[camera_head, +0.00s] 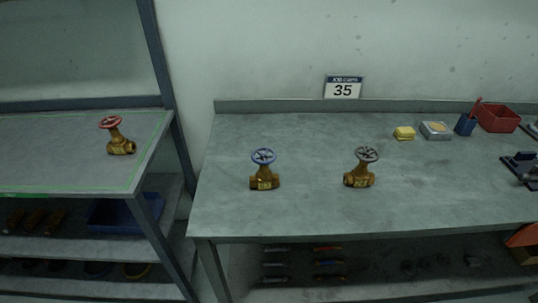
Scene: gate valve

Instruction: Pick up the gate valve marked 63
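Three brass gate valves are in view. One with a blue handwheel (264,170) stands upright on the grey workbench, left of its middle. One with a dark grey-brown handwheel (361,168) stands to its right on the same bench. One with a red handwheel (117,136) stands on the separate table at the left, leaning a little. Small yellowish marks show on the valve bodies, but they are too small to read, so I cannot tell which is marked 63. Neither of my grippers is in view.
The workbench (312,211) is clear around its two valves. A sign reading 35 (343,88) stands at its back edge. A yellow block (404,133), a grey tin (435,130), a blue cup (465,125) and a red bin (497,118) stand back right. A grey post (160,75) divides the tables.

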